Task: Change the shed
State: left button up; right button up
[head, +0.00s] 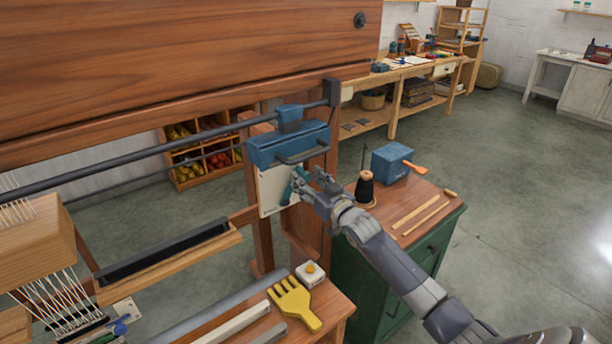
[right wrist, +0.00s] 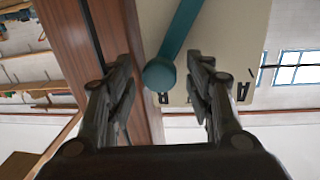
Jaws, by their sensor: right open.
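A teal lever (head: 288,190) with a round knob stands in front of a cream plate (head: 268,192) on the loom's wooden post. In the right wrist view the lever (right wrist: 183,32) slants down to its knob (right wrist: 160,74), and the plate (right wrist: 232,45) behind it bears dark letters, partly hidden. My right gripper (head: 303,184) is open at the lever. In the right wrist view its fingers (right wrist: 156,80) are apart, with the knob between them in the picture and neither finger touching it. My left gripper is out of view.
A blue carriage (head: 290,146) with a handle sits on the rail above. A green cabinet (head: 447,222) at right carries a black thread cone (head: 366,188), a blue box (head: 391,160) and wooden sticks.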

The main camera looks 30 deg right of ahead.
jog(key=shift+w+r, duration=0.1)
jog(key=shift+w, duration=0.65)
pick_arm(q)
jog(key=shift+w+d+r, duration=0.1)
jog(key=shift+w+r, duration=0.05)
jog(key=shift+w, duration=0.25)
pick_arm(e)
grip_shut()
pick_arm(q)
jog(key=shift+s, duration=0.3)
